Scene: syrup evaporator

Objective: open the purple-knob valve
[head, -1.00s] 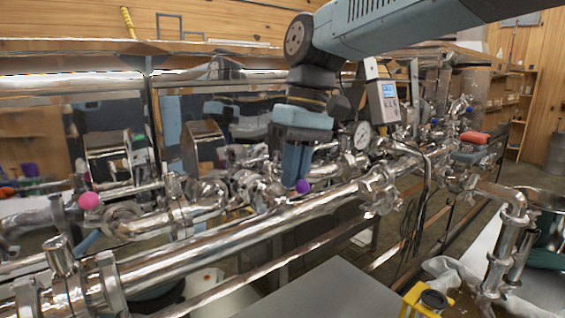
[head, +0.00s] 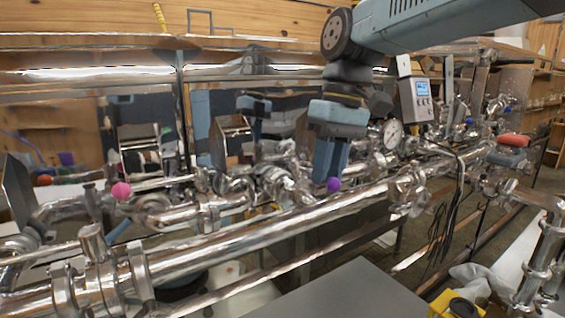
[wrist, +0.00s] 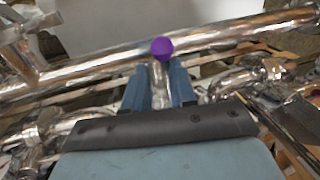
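The purple knob (head: 334,184) is a small ball among the shiny steel pipes, right at the lower end of my gripper (head: 328,182) in the head view. In the wrist view, the purple knob (wrist: 162,48) sits just beyond the fingertips, centred between them. My gripper (wrist: 160,70) has its two blue fingers apart, one on each side of a silver stem-like part (wrist: 159,88) below the knob. I cannot tell whether the fingers touch it. The valve body is mostly hidden.
A long steel pipe (head: 260,235) runs diagonally in front of the knob. A pink knob (head: 121,190) is at left, and a pressure gauge (head: 392,134) and grey meter box (head: 416,100) are at right. A flat grey surface (head: 350,292) lies in front.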

